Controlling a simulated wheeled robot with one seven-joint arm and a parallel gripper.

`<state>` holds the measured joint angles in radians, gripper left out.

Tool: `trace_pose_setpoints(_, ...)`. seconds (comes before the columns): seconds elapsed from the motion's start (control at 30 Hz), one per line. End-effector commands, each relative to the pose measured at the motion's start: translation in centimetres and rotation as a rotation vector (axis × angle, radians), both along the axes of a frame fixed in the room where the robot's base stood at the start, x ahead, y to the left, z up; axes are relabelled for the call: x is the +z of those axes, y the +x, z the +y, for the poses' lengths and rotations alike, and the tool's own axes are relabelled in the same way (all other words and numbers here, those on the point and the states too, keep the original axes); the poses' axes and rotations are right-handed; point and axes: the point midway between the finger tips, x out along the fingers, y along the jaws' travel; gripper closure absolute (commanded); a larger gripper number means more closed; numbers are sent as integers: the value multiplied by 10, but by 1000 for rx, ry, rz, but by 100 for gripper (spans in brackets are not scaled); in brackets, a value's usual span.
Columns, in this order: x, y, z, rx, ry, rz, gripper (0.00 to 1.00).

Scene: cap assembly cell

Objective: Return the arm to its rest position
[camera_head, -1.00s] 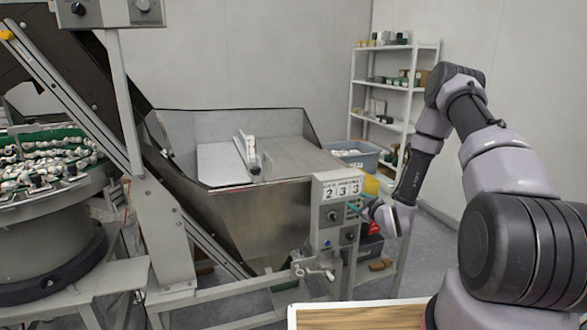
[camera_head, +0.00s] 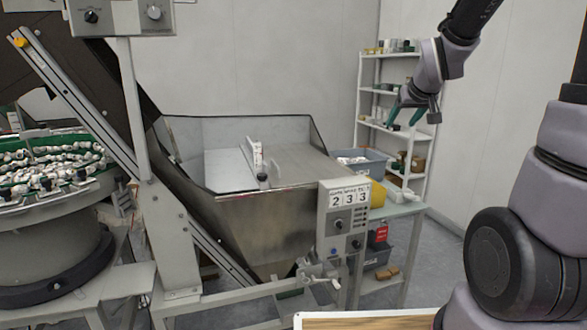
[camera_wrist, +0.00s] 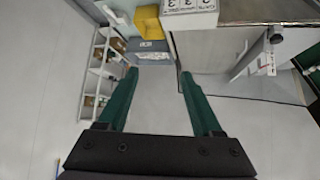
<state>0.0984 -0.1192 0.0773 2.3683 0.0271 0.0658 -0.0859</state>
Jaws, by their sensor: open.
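My gripper (camera_head: 404,117) is raised at the upper right in the head view, in front of the white shelf rack and above the side table. Its two green fingers (camera_wrist: 160,80) stand wide apart in the wrist view, with nothing between them. My arm rises from the lower right of the head view, and its upper part runs out of the frame.
A metal hopper (camera_head: 262,225) with a control box (camera_head: 343,222) reading 233 stands in the middle. A bowl feeder (camera_head: 40,240) of small white parts is at left. The shelf rack (camera_head: 365,75) and a grey-blue bin (camera_head: 362,160) are behind. A wood-topped surface (camera_head: 370,322) is at the front.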

Motion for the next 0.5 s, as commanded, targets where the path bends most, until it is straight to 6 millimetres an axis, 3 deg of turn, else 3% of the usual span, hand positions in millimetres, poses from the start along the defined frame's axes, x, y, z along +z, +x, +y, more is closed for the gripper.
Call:
trace_pose_setpoints(0.03,15,-21,3,-23,32,9,33)
trace_pose_setpoints(0.2,44,-97,16,-105,167,86,33)
trace_pose_setpoints(0.4,60,-181,33,-169,324,176,33)
trace_pose_setpoints(0.5,62,-209,40,-186,378,209,33)
